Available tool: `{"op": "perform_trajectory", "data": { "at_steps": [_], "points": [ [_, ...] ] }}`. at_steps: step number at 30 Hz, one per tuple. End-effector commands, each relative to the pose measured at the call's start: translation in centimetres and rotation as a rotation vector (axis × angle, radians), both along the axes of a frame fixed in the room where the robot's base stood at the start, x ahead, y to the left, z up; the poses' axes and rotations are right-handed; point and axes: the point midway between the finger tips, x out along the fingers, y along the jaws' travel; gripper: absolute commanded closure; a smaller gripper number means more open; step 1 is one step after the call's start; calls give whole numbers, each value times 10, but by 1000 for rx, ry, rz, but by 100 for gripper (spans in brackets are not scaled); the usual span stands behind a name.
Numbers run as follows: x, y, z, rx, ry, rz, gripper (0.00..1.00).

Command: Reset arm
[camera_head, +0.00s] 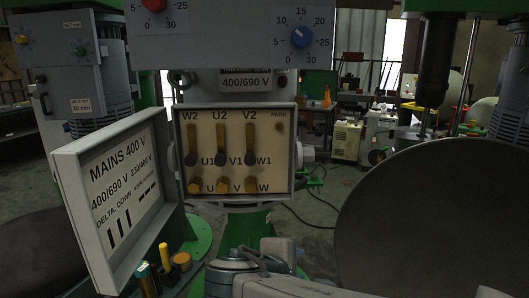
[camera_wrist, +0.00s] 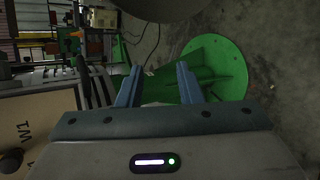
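In the head view my arm comes in at the bottom centre, in front of and below an open terminal box (camera_head: 239,157). My gripper's fingers cannot be made out there. In the wrist view my gripper (camera_wrist: 159,67) has its two blue-grey fingers apart, with nothing between them. Behind them are a green base (camera_wrist: 215,66) and the floor. Part of the terminal panel (camera_wrist: 35,128), with an upside-down W1 label, shows at the lower left of the wrist view, beside the gripper.
The box's cover (camera_head: 119,201) stands open to the left. Three upright brass bars, including the middle one (camera_head: 220,140), sit on the panel. A yellow-handled item (camera_head: 164,254) stands at lower left. A large dark round bowl-like surface (camera_head: 435,225) fills the right.

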Motion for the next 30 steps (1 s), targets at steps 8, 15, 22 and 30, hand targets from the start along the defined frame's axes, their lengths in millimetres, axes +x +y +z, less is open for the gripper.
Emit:
{"op": "perform_trajectory", "data": {
  "at_steps": [8,15,22,30],
  "points": [
    [-51,-85,-62,505,184,-556,67],
    [-82,-98,-84,946,197,-939,67],
    [-86,-98,-87,1143,171,-1085,67],
    [-86,-97,-87,1154,171,-1092,67]
  ]
}}
